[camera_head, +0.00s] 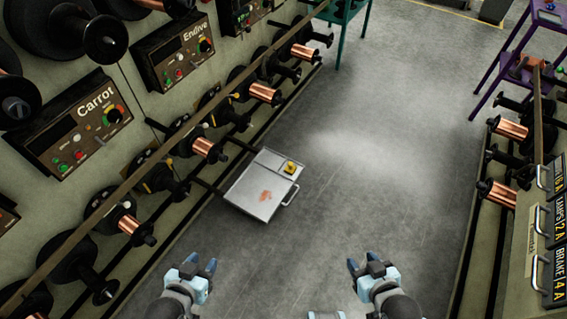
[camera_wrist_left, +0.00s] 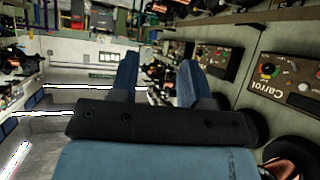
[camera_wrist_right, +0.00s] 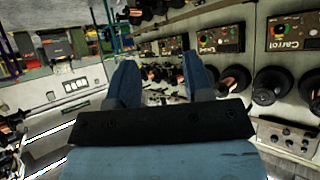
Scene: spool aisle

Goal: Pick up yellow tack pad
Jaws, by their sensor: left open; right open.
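The yellow tack pad (camera_head: 290,167) is a small yellow block with a dark top. It sits on the upper right part of a grey metal tray (camera_head: 245,197) that juts out from the left machine row. My left gripper (camera_head: 200,265) is open and empty at the bottom of the head view, below and left of the tray. My right gripper (camera_head: 367,266) is open and empty, below and right of the tray. Both are well apart from the pad. The left wrist view shows the open left fingers (camera_wrist_left: 157,80), and the right wrist view the open right fingers (camera_wrist_right: 160,80). Neither wrist view clearly shows the pad.
Copper spools (camera_head: 208,150) and a long rail (camera_head: 150,161) line the left side. Control panels marked Carrot (camera_head: 75,125) and Endive (camera_head: 178,55) hang above. More spools (camera_head: 497,194) and a purple stand (camera_head: 505,55) stand right. The grey aisle floor (camera_head: 370,180) is clear.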

